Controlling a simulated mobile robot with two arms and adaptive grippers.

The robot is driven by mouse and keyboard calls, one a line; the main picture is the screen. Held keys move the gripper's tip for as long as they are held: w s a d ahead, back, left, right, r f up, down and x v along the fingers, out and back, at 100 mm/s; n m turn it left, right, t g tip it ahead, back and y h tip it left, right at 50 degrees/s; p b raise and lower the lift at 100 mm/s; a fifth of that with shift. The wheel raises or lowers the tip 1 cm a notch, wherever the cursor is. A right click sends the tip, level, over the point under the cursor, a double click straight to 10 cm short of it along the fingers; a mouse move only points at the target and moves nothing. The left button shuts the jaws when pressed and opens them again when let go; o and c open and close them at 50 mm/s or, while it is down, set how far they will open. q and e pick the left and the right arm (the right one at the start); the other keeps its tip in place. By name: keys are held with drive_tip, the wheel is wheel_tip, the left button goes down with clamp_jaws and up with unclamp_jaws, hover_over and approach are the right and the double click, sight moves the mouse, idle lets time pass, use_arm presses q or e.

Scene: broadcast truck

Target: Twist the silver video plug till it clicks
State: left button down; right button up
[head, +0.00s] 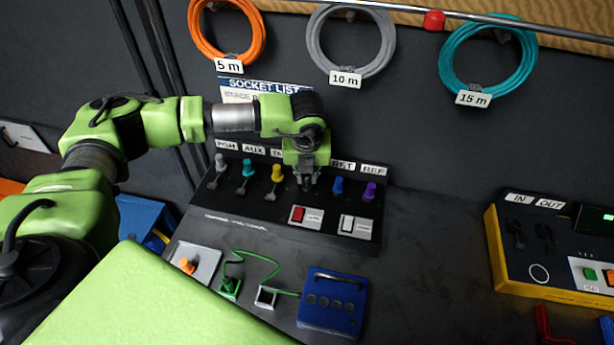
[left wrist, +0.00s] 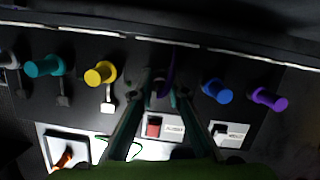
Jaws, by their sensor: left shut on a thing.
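My left gripper (head: 307,184) is down on the sloped black socket panel (head: 235,213), in the row between the yellow plug (head: 277,173) and the blue plug (head: 338,185). Its fingers are shut on a plug (left wrist: 163,88), which they mostly hide; its colour is unclear, and a dark purple curved piece shows above it. A pale grey or silver plug (head: 220,162) stands at the row's left end, apart from the gripper; it also shows at the left wrist view's left edge (left wrist: 9,59). I cannot tell which one is the silver video plug. My right gripper is not in view.
A teal plug (head: 247,168) and a purple plug (head: 370,191) stand in the same row. A red switch (head: 298,214) and a pale switch (head: 347,223) lie below it. A blue box (head: 332,303) and a green cable (head: 265,262) are in front.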

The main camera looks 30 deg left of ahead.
use_arm(q)
drive_tip(key=shift+m+b, duration=0.3)
drive_tip(key=shift+m, duration=0.4)
drive_tip(key=shift+f+m+h+b, duration=0.1)
drive_tip(key=shift+m+h+b, duration=0.4)
drive_tip(key=shift+m+b, duration=0.6)
drive_tip(key=shift+m, duration=0.5)
drive_tip(key=shift+m, duration=0.3)
drive_tip(key=shift+m+h+b, duration=0.6)
drive_tip(key=shift+m+b, duration=0.2)
drive_tip(key=shift+m, duration=0.7)
drive_tip(key=c, duration=1.9)
unclamp_jaws()
drive_tip(key=shift+m, duration=0.4)
